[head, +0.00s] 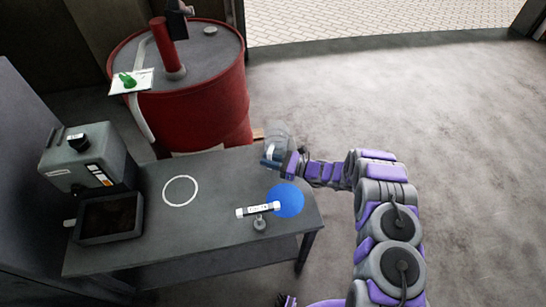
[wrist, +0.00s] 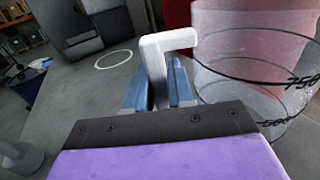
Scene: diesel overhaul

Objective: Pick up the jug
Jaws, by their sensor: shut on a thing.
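The jug (head: 278,133) is clear, with dark markings on its wall. In the head view it is at the table's back right corner, partly behind my gripper (head: 272,161). In the wrist view the jug (wrist: 248,65) fills the upper right, and its white handle (wrist: 157,60) runs down between the two blue fingers of my gripper (wrist: 160,85). The fingers are shut on the handle. The jug's base is not clear to see, so I cannot tell whether it touches the table.
The dark table (head: 150,245) bears a white ring (head: 180,191), a blue disc (head: 288,201), a white labelled bar (head: 258,210), a grey machine (head: 85,155) and an open tray (head: 110,238). A red drum (head: 205,115) stands behind. The floor at right is clear.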

